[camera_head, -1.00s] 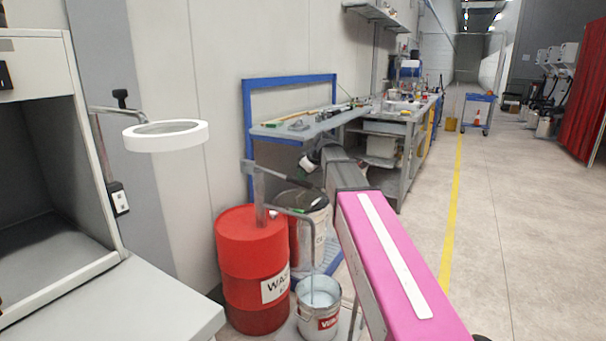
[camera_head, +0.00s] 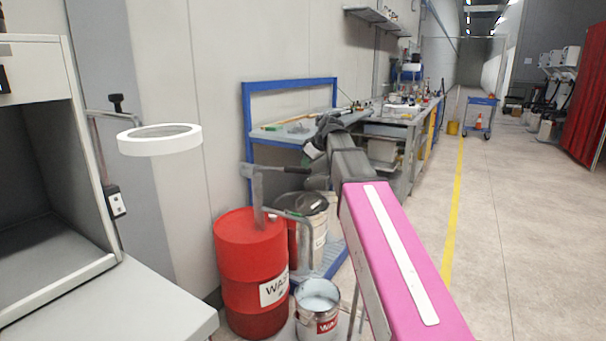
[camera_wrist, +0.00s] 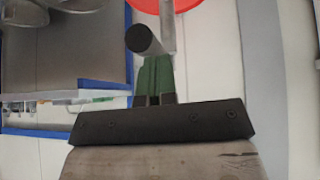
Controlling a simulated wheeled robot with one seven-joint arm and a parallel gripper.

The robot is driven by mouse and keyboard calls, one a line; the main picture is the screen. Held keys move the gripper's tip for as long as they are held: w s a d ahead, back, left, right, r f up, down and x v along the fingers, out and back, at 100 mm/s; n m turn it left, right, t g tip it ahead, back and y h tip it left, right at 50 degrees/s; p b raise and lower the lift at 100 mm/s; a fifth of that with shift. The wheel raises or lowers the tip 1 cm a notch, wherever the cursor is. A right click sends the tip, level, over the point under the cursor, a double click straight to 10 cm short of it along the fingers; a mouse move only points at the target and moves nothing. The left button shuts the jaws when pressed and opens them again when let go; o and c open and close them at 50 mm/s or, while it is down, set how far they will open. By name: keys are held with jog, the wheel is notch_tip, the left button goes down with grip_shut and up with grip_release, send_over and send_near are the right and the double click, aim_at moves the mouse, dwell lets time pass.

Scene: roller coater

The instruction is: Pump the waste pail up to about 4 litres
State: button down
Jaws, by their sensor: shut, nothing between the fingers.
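The red waste drum (camera_head: 245,262) stands by the wall in the head view. Its grey pump has a lever (camera_head: 285,170) that lies about level, and a spout pipe (camera_head: 306,240) bends down over the pail. The open metal pail (camera_head: 330,308) with a red label holds pale bluish-grey liquid; no litre mark is readable. My gripper (camera_head: 313,147) is above the lever's free end. In the wrist view its green fingers (camera_wrist: 155,76) are shut and empty, close to the lever's dark round end (camera_wrist: 143,38). I cannot tell whether they touch.
A dark-topped pail (camera_head: 302,203) stands behind the drum on a blue base. A blue-framed bench (camera_head: 290,85) is behind my arm. A grey table (camera_head: 120,305) and a ring lamp (camera_head: 160,139) are at left.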

jog(key=v, duration=0.5)
jog(key=shift+s+d+r, duration=0.15)
jog(key=shift+d+r, duration=0.05)
jog(key=shift+d, duration=0.1)
dwell(0.7)
